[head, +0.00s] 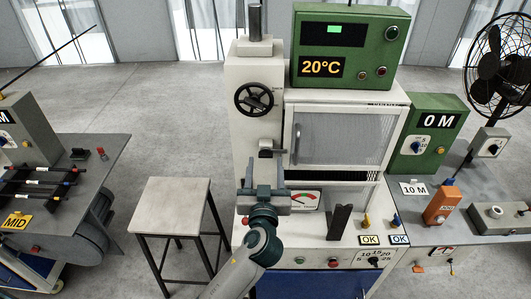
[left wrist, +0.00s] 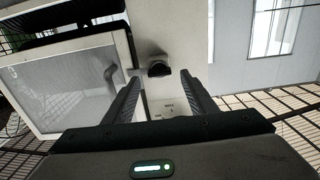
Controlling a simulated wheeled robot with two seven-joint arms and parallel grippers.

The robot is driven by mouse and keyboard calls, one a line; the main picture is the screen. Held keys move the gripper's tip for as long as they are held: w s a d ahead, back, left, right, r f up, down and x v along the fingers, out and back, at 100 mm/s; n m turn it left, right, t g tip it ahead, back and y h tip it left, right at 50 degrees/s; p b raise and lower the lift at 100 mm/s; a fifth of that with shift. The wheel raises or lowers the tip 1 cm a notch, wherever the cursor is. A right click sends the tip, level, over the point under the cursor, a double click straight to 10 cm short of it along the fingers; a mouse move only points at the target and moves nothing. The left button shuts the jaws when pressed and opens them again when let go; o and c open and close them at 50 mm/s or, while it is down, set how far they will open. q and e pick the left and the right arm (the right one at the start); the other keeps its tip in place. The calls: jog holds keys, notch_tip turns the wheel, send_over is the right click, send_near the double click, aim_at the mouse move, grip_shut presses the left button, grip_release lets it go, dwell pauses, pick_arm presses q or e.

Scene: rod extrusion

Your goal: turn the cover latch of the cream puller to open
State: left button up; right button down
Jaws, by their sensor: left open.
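The cream puller (head: 256,92) stands in the middle of the head view, with a cream column and a mesh-windowed cover (head: 344,142). A small dark latch (head: 266,144) sits on the column, left of the cover's handle; its exact setting is too small to tell. My left gripper (head: 264,175) is open and empty in front of the column, just below the latch. In the left wrist view, the latch (left wrist: 159,67) shows ahead, between and beyond the two fingers of the gripper (left wrist: 159,84), apart from them. The cover (left wrist: 70,85) looks closed. My right gripper is not in view.
A black handwheel (head: 254,98) is above the latch. A green box reading 20°C (head: 347,48) sits on top. A gauge (head: 306,200) and a dark upright bracket (head: 340,221) are below the cover. A stool (head: 172,200) stands left, with clear floor around it.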

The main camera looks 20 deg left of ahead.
aim_at(265, 156)
pick_arm(q)
jog(key=shift+p+x, duration=0.45)
jog(key=shift+x, duration=1.05)
jog(key=shift+c, duration=0.7)
jog(key=c, duration=0.9)
jog(key=shift+c, duration=0.2)
